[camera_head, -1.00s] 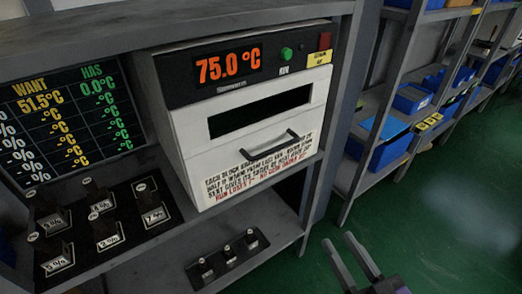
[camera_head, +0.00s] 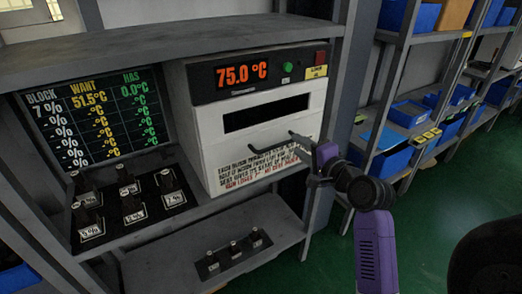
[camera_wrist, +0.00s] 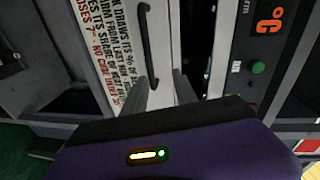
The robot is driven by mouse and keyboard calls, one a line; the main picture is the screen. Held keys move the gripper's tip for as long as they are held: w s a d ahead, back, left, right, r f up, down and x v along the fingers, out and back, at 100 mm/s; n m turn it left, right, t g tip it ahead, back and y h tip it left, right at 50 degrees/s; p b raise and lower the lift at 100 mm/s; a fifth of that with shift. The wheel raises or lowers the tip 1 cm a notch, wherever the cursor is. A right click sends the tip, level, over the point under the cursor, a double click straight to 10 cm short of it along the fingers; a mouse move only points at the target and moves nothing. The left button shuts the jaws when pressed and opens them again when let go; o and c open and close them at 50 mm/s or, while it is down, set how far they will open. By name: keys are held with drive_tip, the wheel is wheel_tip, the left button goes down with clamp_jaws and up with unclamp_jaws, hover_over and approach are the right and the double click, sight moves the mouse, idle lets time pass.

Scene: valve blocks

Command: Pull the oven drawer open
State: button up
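The white oven (camera_head: 205,125) stands on the shelf, with a black top panel reading 75.0 °C. Its drawer front, below the dark window slot, carries a dark bar handle (camera_head: 265,151) and printed text; the drawer looks shut. The handle also shows in the wrist view (camera_wrist: 147,45). My gripper (camera_head: 304,158) is at the right end of the handle, in front of the oven. In the wrist view, its two fingers (camera_wrist: 160,78) are apart, with the near end of the handle appearing between their tips. I cannot tell whether they touch it.
A display board (camera_head: 95,110) and a dark tray of labelled blocks (camera_head: 95,240) are left of the oven. A small rack (camera_head: 232,258) of three pegs sits on the lower shelf. A shelf upright (camera_head: 343,75) stands close right of the oven. Green floor is open at right.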

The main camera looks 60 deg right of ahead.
sight(280, 143)
drive_tip(key=shift+m+y, duration=0.4)
drive_tip(key=shift+y, duration=0.3)
drive_tip(key=w+f, duration=0.1)
drive_tip(key=w, duration=0.1)
drive_tip(key=w+d+f, duration=0.1)
drive_tip(key=w, duration=0.2)
drive_tip(key=w+d+f, duration=0.1)
drive_tip(key=w, duration=0.1)
drive_tip(key=shift+w+d+p, duration=0.15)
drive_tip(key=shift+d+p, duration=0.05)
drive_tip(key=shift+p, duration=0.1)
drive_tip(key=shift+c, duration=0.2)
clamp_jaws()
drive_tip(key=shift+f, duration=0.1)
idle(0.4)
